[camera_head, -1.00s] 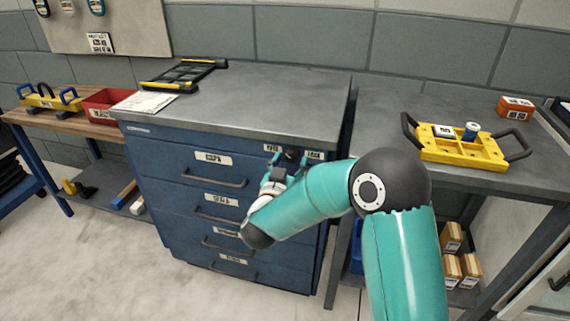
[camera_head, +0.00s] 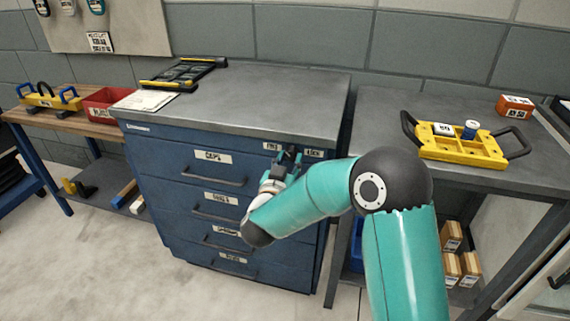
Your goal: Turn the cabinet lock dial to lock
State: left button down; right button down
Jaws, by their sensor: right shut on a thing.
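The blue drawer cabinet (camera_head: 150,160) stands in the middle, its drawers closed. The lock dial is at its upper right front, between a left label (camera_head: 272,146) and a right label (camera_head: 313,153) that seems to read LOCK. My right gripper (camera_head: 289,157) reaches up to the dial from below and is shut on it. The fingers cover most of the dial, so its pointer direction cannot be told. My left gripper is not in view.
A grey bench (camera_head: 385,110) at the right bears a yellow tray (camera_head: 455,150) and an orange box (camera_head: 515,105). A black-and-yellow frame (camera_head: 182,73) and papers (camera_head: 145,101) lie on the cabinet top. A red bin (camera_head: 105,104) stands on the wooden bench at the left.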

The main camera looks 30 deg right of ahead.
jog(key=shift+w+d+m+b, duration=0.1)
jog(key=shift+m+b, duration=0.3)
jog(key=shift+b, duration=0.15)
jog(key=m+b, duration=1.4)
jog(key=b, duration=0.1)
jog(key=shift+d+f, duration=0.1)
jog(key=shift+m+b, duration=1.4)
jog(key=shift+m, duration=0.1)
jog(key=c, duration=0.8)
grip_release()
jog(key=shift+d, duration=0.1)
jog(key=shift+a, duration=0.2)
